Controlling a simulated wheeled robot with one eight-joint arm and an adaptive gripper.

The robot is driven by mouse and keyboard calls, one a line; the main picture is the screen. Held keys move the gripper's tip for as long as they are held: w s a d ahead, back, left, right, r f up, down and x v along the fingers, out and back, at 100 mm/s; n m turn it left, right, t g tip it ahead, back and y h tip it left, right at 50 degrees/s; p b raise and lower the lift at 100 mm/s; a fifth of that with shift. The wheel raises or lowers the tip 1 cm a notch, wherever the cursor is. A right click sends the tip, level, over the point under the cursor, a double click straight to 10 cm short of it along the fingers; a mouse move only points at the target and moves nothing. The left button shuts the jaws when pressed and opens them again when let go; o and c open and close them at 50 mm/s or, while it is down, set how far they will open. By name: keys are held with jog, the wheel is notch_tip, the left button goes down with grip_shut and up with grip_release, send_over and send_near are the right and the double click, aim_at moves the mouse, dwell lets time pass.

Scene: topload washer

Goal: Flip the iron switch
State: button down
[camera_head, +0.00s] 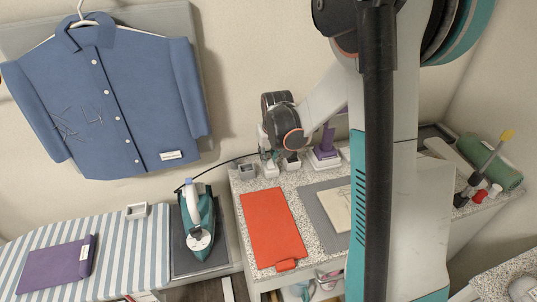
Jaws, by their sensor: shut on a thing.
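The iron (199,222), teal and white, stands on a dark pad at the end of the striped ironing board. Its black cord (222,165) runs right to the back left of the speckled counter, where my gripper (268,160) is. My gripper points down, its fingers close together over a small white box (270,169). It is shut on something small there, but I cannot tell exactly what. Similar small light boxes stand beside it on the left (247,172) and on the right (291,163). Which one is the iron switch is too small to tell.
A red folded cloth (271,228) and a grey mat (313,197) lie on the counter. A purple and white object (325,150) stands right of my gripper. A blue shirt (105,95) hangs at left. A purple cloth (56,266) lies on the ironing board (130,236). My arm hides the right middle.

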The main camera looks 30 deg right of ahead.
aim_at(272, 168)
jog(key=c, duration=1.4)
grip_release()
jog(key=v, duration=1.2)
